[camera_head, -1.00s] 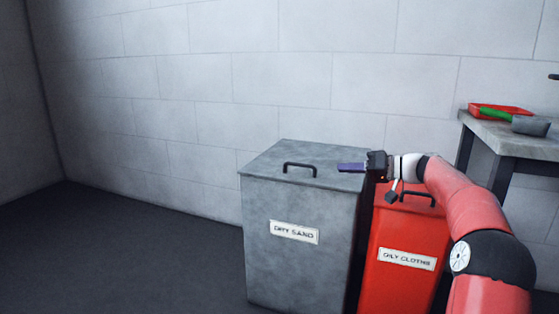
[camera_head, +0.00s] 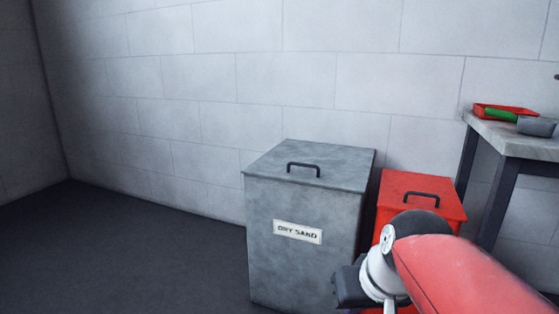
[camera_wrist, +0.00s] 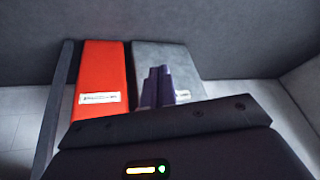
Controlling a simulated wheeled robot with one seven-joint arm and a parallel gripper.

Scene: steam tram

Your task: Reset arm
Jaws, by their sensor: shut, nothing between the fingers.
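My gripper's two purple fingers (camera_wrist: 160,86) are together and empty in the wrist view. In the head view my arm is folded in at the lower right, and the fingers are hidden there; only the dark gripper body shows. The grey bin (camera_head: 301,225) labelled DRY SAND stands with its lid down. The red bin (camera_head: 424,195) stands beside it, lid down, its label and lower front hidden by my arm. In the wrist view the red bin (camera_wrist: 101,70) and the grey bin (camera_wrist: 180,60) appear beyond the fingers, which overlap the grey one.
A workbench (camera_head: 530,143) stands at the right, with a red tray (camera_head: 506,112), a green item (camera_head: 501,116) and a grey container (camera_head: 537,126) on it. A block wall (camera_head: 230,90) runs behind. Dark floor (camera_head: 130,260) at the left is clear.

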